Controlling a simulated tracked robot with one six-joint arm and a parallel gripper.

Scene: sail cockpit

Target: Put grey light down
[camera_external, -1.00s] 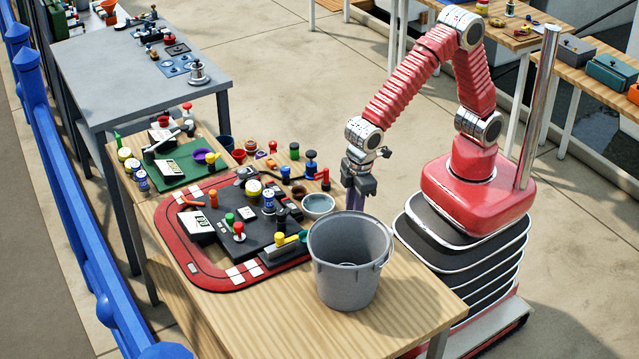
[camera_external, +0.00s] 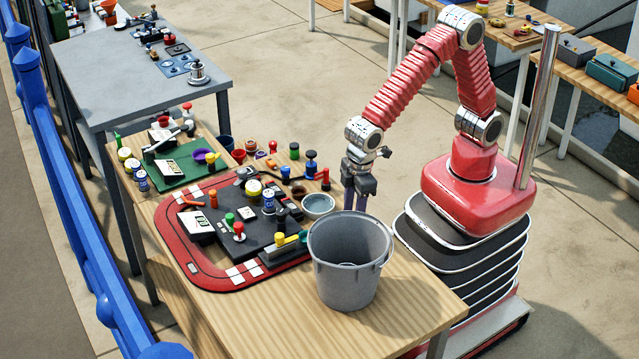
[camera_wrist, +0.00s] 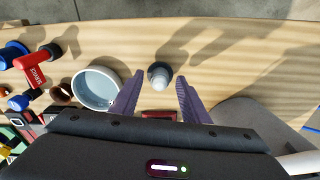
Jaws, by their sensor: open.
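A small grey light (camera_wrist: 160,74) stands on the wooden table in the wrist view, seen from above between my fingertips. My gripper (camera_wrist: 159,82) is open, with one purple finger on each side of the light and a visible gap on both sides. In the external view my gripper (camera_external: 356,205) points down just behind the grey bucket's rim. The bucket and fingers hide the light there.
A grey bucket (camera_external: 345,280) stands close in front of my gripper. A pale bowl (camera_external: 318,205) sits just left of my fingers. A red tray (camera_external: 190,270) and many small stamps and jars crowd the table's left. Bare wood (camera_wrist: 220,45) lies beyond my fingers.

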